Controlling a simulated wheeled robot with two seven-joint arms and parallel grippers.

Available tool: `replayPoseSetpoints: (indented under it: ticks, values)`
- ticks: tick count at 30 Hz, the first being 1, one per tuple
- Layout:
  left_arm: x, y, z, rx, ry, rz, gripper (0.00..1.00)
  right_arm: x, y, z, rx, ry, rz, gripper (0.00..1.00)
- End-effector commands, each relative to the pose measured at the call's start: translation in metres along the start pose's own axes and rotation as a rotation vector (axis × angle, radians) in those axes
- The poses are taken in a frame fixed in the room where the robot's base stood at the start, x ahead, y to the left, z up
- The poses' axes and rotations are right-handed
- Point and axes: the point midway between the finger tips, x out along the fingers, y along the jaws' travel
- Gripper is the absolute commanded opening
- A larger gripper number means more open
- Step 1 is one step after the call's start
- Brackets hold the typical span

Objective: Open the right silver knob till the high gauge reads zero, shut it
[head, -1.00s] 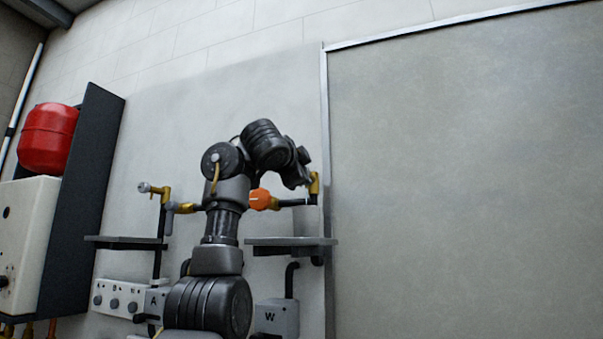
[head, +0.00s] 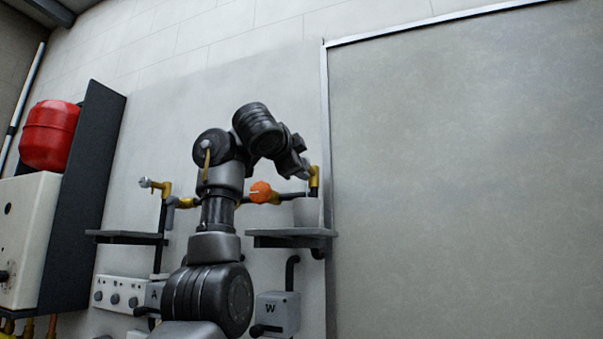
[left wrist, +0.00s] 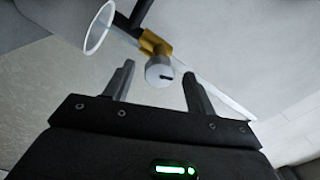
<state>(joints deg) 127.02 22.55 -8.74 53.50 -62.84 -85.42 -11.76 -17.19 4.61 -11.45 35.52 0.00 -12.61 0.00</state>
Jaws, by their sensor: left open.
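My left gripper (head: 303,168) is open at the right brass fitting (head: 315,182) in the head view. In the left wrist view the right silver knob (left wrist: 160,70) sits on the brass fitting (left wrist: 150,42), ahead of and between my open fingertips (left wrist: 157,78), with no finger closed on it. In the head view my gripper hides this knob. A pale cup (head: 306,213) stands on the right shelf below the fitting; its round rim also shows in the left wrist view (left wrist: 99,28). I cannot make out a high gauge. My right gripper is not in view.
An orange handle (head: 261,192) sits on the pipe left of the fitting. The left silver knob (head: 145,183) is above the left shelf (head: 118,237). The right shelf (head: 268,238) has a grey box marked W (head: 277,313) below. A grey panel (head: 460,180) stands at right.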

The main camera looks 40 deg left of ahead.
Motion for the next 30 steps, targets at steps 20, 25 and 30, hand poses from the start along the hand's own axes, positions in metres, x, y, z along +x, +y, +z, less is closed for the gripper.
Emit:
replayPoseSetpoints:
  ticks: [20,25,30]
  values:
    - [-0.078,0.0,0.0,0.0,0.0,0.0,0.56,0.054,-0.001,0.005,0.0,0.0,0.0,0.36]
    - [-0.078,0.0,0.0,0.0,0.0,0.0,0.56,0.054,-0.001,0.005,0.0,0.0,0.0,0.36]
    - [-0.078,0.0,0.0,0.0,0.0,0.0,0.56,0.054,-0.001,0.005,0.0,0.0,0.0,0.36]
